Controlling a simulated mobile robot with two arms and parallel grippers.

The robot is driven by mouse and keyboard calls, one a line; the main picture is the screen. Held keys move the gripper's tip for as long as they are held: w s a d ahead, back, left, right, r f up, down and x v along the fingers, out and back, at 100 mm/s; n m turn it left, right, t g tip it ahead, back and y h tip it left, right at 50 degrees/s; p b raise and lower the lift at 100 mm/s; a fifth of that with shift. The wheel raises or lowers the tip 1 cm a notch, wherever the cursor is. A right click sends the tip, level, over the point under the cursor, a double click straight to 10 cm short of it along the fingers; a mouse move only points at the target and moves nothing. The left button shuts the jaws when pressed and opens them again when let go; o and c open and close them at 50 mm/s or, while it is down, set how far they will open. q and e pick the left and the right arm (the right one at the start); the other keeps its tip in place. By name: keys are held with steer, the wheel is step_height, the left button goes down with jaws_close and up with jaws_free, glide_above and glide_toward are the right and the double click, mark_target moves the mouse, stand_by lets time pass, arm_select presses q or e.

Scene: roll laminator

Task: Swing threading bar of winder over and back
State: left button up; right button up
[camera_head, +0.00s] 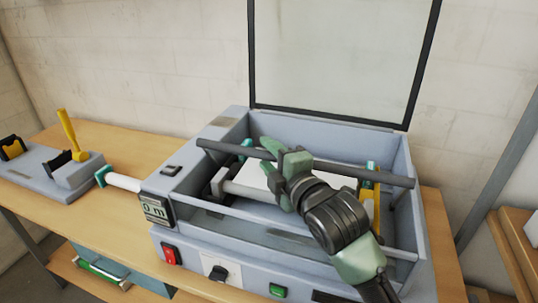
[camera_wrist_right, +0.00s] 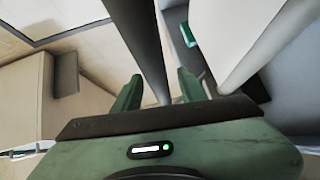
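A dark grey bar (camera_head: 362,173), which looks like the threading bar, lies across the top of the laminator's open box, running from upper left to right. My right gripper (camera_head: 284,158) reaches over the box from the front and straddles the bar left of its middle. In the right wrist view the bar (camera_wrist_right: 142,40) passes between the two green fingers (camera_wrist_right: 160,88), with a gap showing on both sides, so the gripper looks open. The gripper and forearm hide part of the bar and the rollers below. My left gripper is not in view.
The laminator (camera_head: 192,233) stands on a wooden bench, with its framed clear lid (camera_head: 340,55) raised behind. Inside are a light roller (camera_head: 255,193) and a white sheet. A grey unit with a yellow lever (camera_head: 68,132) stands at the left. The box walls surround the arm closely.

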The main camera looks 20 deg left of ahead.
jaws_close()
stand_by(1.3)
